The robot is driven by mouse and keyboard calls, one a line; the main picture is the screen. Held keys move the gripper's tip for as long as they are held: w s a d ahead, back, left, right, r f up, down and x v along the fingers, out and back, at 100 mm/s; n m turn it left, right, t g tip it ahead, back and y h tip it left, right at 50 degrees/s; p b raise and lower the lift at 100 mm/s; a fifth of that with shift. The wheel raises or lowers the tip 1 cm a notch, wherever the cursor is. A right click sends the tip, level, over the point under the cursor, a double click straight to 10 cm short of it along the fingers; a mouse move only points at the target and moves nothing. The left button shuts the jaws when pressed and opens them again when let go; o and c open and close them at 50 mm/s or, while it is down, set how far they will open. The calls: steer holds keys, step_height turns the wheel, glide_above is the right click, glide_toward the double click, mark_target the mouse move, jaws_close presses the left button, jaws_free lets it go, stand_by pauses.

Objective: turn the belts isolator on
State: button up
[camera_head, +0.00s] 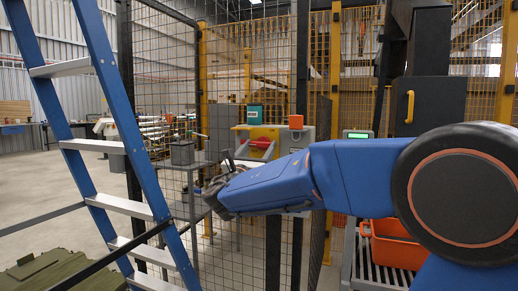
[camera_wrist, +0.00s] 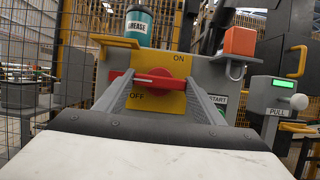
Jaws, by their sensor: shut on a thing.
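The belts isolator has a red rotary handle (camera_wrist: 152,82) on a yellow plate (camera_wrist: 165,103) marked ON at the top and OFF at the lower left. The handle lies roughly level, with a white line on its left half. My gripper (camera_wrist: 158,79) is shut on the handle, with one grey finger at each side of it. In the head view, the yellow plate (camera_head: 266,132) and red handle (camera_head: 261,145) show beyond my gripper (camera_head: 226,160), whose fingertips are hard to make out there.
A teal grease tub (camera_wrist: 138,25) stands on a yellow shelf just above the isolator. An orange box (camera_wrist: 240,40) sits on a bracket at its right. A PULL post with a green display (camera_wrist: 285,83) stands further right. A blue ladder (camera_head: 125,110) and mesh fencing are close by.

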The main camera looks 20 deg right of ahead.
steer(key=shift+m, duration=0.4)
steer(key=m+g+h, duration=0.1)
steer(key=m, duration=0.1)
steer(key=m+g+h, duration=0.1)
steer(key=m, duration=0.2)
steer(key=shift+w+a+m+g, duration=0.1)
steer(key=shift+a+m+g, duration=0.05)
steer(key=shift+m+g, duration=0.15)
steer(key=m+g+h, duration=0.1)
steer(key=m, duration=0.2)
steer(key=m+g, duration=0.1)
steer(key=m, duration=0.2)
steer(key=shift+a+g+h, duration=0.1)
steer(key=shift+g+h, duration=0.3)
steer(key=m+g, duration=0.1)
steer(key=m, duration=0.1)
steer(key=m+g, duration=0.1)
steer(key=m, duration=0.2)
steer(key=shift+r+y, duration=0.15)
steer(key=shift+y, duration=0.15)
steer(key=shift+r+m+g+y, duration=0.1)
steer(key=shift+m+g+y, duration=0.25)
steer(key=shift+m, duration=0.85)
steer(key=shift+m+g+y, duration=0.15)
steer(key=shift+m+g, duration=0.3)
steer(key=shift+m, duration=0.75)
steer(key=o, duration=1.1)
steer(key=shift+c, duration=0.2)
